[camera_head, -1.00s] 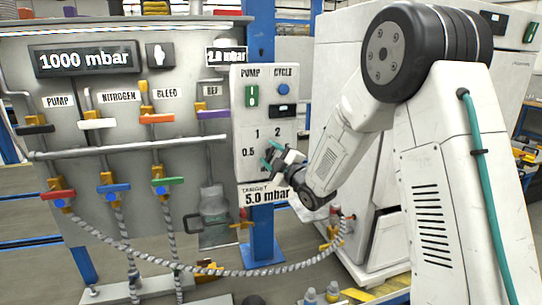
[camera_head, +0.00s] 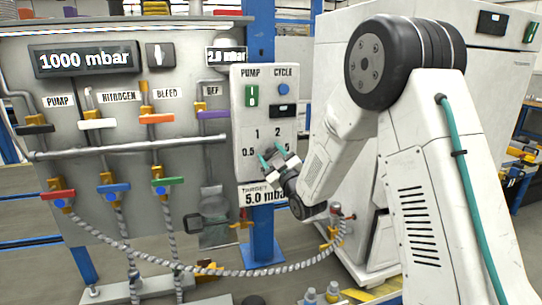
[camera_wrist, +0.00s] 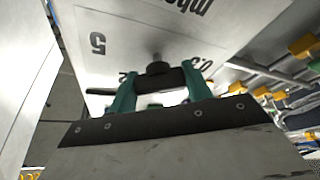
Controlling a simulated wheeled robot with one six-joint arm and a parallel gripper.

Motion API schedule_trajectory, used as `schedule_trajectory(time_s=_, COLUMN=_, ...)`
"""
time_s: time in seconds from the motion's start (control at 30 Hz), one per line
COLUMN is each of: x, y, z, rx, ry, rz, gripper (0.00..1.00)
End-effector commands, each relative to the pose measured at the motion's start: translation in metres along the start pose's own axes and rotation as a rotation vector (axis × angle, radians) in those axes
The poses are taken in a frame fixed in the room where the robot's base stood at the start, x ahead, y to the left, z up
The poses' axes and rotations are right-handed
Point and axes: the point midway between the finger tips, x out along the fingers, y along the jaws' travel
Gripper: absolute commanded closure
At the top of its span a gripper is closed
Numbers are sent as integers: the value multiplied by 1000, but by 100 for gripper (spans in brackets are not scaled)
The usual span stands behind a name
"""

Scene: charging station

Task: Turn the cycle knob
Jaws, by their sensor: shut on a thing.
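The control box (camera_head: 243,125) is white and stands on a blue post, with PUMP and CYCLE labels at its top. A dial marked 0.5, 1, 2 and 5 is on its lower half. My gripper (camera_head: 275,158) is at this dial, its teal fingers in front of the box and hiding the knob in the head view. In the wrist view my gripper (camera_wrist: 160,85) is shut with a finger on each side of a black knob (camera_wrist: 158,70). The knob's exact pointing direction is hard to tell.
A green switch (camera_head: 252,95) and a blue button (camera_head: 283,89) sit above the dial. A TARGET 5.0 mbar label (camera_head: 262,196) is below. On the left, a grey panel (camera_head: 130,185) carries coloured valves, a 1000 mbar display (camera_head: 86,60) and hoses. A white cabinet (camera_head: 440,85) stands behind my arm.

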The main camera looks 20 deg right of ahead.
Motion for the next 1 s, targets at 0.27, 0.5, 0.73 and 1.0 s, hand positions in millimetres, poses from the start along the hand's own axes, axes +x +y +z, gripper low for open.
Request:
schedule_trajectory(time_s=0.27, x=0, y=-2, z=0, rx=236, ry=0, rz=96, gripper=74)
schedule_trajectory(time_s=0.5, x=0, y=-1, z=0, rx=399, ry=0, rz=163, gripper=74)
schedule_trajectory(time_s=0.73, x=0, y=-1, z=0, rx=496, ry=0, rz=205, gripper=74)
schedule_trajectory(time_s=1.0, x=0, y=0, z=0, rx=542, ry=0, rz=223, gripper=74)
